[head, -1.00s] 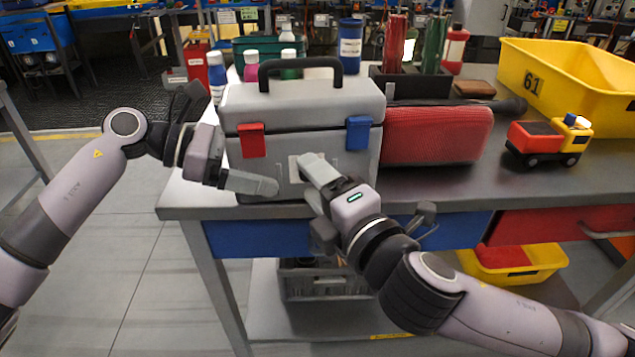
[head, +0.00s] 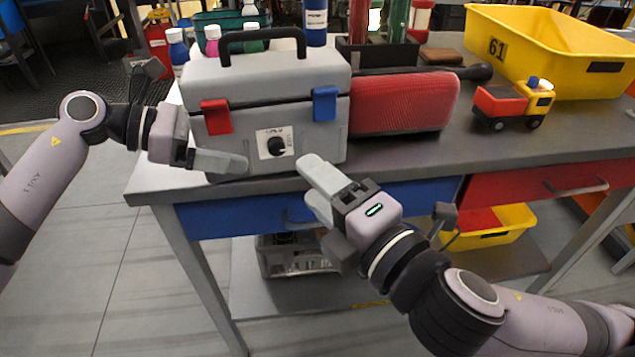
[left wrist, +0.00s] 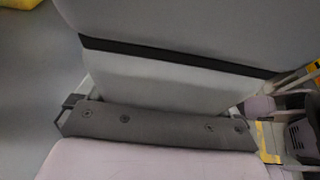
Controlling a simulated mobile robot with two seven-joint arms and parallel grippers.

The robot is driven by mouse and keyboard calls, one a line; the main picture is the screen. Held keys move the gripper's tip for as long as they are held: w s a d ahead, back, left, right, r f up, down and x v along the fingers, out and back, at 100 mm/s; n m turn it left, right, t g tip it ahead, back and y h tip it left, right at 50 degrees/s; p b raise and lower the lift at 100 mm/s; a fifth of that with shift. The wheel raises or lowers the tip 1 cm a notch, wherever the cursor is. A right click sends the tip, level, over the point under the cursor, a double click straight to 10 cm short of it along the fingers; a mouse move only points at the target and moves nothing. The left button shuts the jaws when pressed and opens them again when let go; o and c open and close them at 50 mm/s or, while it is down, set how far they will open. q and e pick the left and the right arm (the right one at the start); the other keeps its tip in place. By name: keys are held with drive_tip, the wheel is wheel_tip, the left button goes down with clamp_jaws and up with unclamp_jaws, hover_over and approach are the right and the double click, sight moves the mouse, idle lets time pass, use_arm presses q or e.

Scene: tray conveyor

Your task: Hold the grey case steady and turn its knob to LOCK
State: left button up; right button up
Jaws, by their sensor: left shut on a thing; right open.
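The grey case (head: 305,82) stands upright at the front left of the bench, lid down, with a black carry handle, a red latch (head: 216,116) and a blue latch (head: 325,103). Its black knob (head: 277,146) sits on a pale plate low on the front; the lettering is too small to read. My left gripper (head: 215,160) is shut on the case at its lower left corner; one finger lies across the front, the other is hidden. In the left wrist view the case wall (left wrist: 150,82) fills the space before the gripper. My right gripper (head: 314,182) is open and empty, just right of and below the knob, apart from it.
A red rounded box (head: 405,103) stands close to the case's right side. A toy truck (head: 512,103) and a yellow bin (head: 560,45) are further right. Bottles stand behind the case. Bare bench top lies between the red box and the front edge.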

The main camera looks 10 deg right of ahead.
use_arm(q)
drive_tip(key=o, duration=1.3)
drive_tip(key=shift+a, duration=0.15)
